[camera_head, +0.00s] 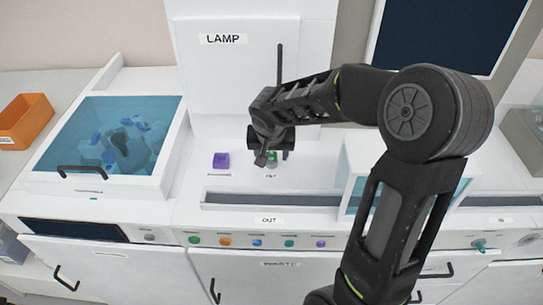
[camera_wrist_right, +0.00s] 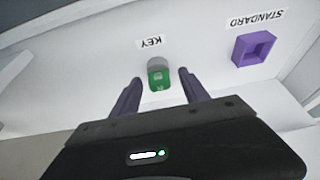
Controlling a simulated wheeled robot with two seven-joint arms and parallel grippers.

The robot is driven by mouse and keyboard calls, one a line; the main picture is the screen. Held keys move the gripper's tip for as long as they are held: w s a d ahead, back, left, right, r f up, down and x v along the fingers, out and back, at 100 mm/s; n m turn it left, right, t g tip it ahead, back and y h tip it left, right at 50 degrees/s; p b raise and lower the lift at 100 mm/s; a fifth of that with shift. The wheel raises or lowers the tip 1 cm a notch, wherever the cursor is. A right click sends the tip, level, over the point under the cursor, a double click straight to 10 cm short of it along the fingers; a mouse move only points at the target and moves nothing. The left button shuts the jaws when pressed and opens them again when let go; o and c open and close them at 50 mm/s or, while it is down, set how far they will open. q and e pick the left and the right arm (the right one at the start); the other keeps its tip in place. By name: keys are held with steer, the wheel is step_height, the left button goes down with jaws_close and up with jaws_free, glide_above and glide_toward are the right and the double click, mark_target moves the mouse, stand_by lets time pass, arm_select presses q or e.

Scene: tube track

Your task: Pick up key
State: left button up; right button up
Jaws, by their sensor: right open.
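The key (camera_wrist_right: 158,76) is a small green piece with a grey rounded end, beside a label reading KEY in the right wrist view. In the head view the key (camera_head: 272,157) is a small green spot, partly hidden by my right gripper. My right gripper (camera_wrist_right: 157,86) is open, with its two purple-grey fingers on either side of the key's near end. I cannot tell whether they touch it. In the head view my right gripper (camera_head: 272,158) points down at the white deck below the LAMP panel. My left gripper is not in view.
A purple square holder (camera_head: 221,160) labelled STANDARD (camera_wrist_right: 257,22) stands beside the key. A blue-lidded bin (camera_head: 110,137) is at the left, an orange box (camera_head: 24,121) beyond it. A clear-sided white case (camera_head: 352,180) stands right of the key. Coloured buttons (camera_head: 257,242) line the front.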

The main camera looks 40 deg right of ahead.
jaws_close()
stand_by(0.5)
